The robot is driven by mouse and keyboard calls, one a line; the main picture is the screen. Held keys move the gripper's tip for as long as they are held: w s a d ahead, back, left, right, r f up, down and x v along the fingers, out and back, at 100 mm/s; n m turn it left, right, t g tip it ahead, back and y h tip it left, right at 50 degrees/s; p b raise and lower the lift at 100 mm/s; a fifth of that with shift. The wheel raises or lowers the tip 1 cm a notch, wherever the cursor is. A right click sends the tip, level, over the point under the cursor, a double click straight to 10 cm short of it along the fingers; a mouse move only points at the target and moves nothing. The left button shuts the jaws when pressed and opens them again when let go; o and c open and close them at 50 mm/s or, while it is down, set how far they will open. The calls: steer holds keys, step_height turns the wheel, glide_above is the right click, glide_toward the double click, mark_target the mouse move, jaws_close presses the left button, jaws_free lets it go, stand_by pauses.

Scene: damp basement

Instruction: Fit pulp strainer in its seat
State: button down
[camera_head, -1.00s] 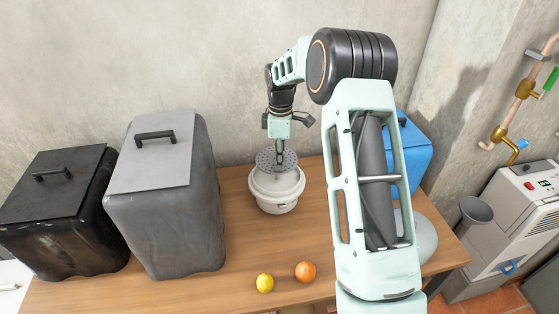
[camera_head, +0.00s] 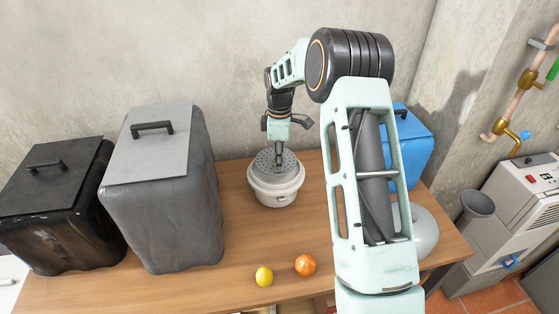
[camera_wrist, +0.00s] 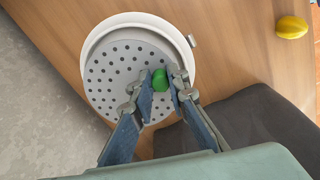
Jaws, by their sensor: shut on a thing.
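The pulp strainer is a grey perforated disc (camera_head: 265,161) with a green knob (camera_wrist: 160,80). My gripper (camera_head: 278,166) points down and is shut on this knob, as the wrist view (camera_wrist: 163,84) shows. The white round juicer base (camera_head: 276,192) stands upright on the table; its rim also shows in the wrist view (camera_wrist: 140,20). The strainer is over the base's mouth, off-centre toward the lower left in the wrist view, covering the rim there. I cannot tell whether it touches the rim. The seat inside is hidden.
A grey lidded bin (camera_head: 165,215) and a black one (camera_head: 62,215) stand left. A lemon (camera_head: 264,276) and an orange (camera_head: 305,265) lie near the front. A blue box (camera_head: 408,150) and a pale round object (camera_head: 418,232) are right, behind my arm. Table around the base is clear.

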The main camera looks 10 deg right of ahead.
steer(key=shift+f, duration=0.15)
steer(key=shift+f+b, duration=1.25)
steer(key=shift+f, duration=0.8)
steer(key=shift+f, duration=0.15)
steer(key=c, duration=1.8)
jaws_free()
